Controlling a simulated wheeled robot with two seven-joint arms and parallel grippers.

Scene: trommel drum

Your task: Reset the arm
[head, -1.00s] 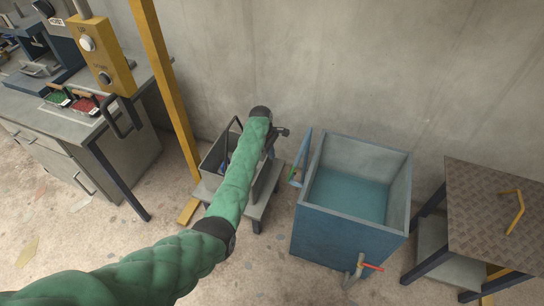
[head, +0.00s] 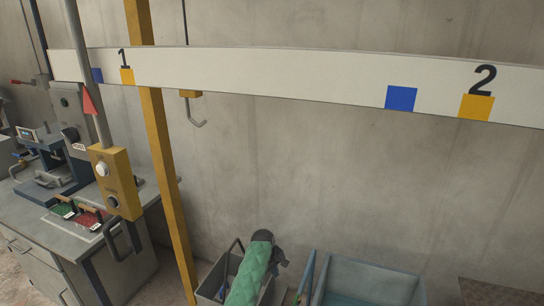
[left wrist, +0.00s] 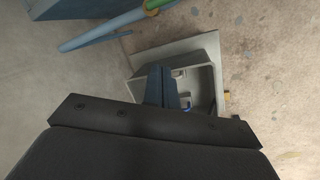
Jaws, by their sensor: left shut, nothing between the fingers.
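My left arm in its green quilted sleeve rises from the bottom of the head view. Its dark wrist and left gripper (head: 281,262) are in front of the wall, over a grey open bin (head: 211,283). In the left wrist view the left gripper (left wrist: 160,82) has its fingers together with nothing between them. Below them is the grey bin (left wrist: 207,72), with small blue and light parts inside. My right gripper is not in view.
A blue tank (head: 370,278) stands just right of the arm. A workbench (head: 75,250) with a press and red and green trays is at left. A yellow post (head: 168,180), a hanging yellow control box (head: 115,182), a hook (head: 195,112) and a numbered white beam (head: 300,75) stand out.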

